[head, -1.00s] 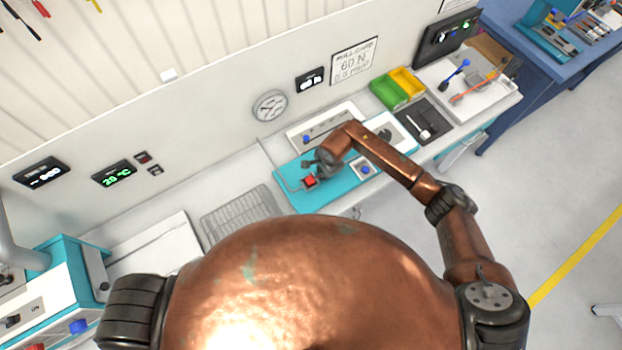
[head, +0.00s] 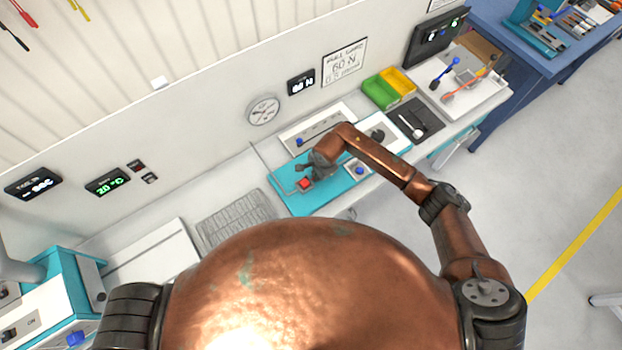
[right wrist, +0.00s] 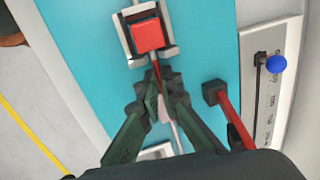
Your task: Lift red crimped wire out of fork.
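In the right wrist view the red crimped wire (right wrist: 156,72) runs from a red block (right wrist: 148,35) seated in a pale metal fork (right wrist: 124,32) down between my right fingertips. My right gripper (right wrist: 157,88) looks shut on this wire just below the fork; the fingers partly hide it. In the head view the red block (head: 304,184) shows on the teal bench plate (head: 290,202), with my right gripper (head: 312,176) right beside it. The wire itself is too small to make out there. My left gripper is not in view.
A red lever (right wrist: 228,112) with a dark block stands close to the right of my fingers. A panel with a blue knob (right wrist: 276,64) lies beyond it. Green (head: 380,92) and yellow (head: 398,80) bins and a wire rack (head: 235,218) stand on the bench.

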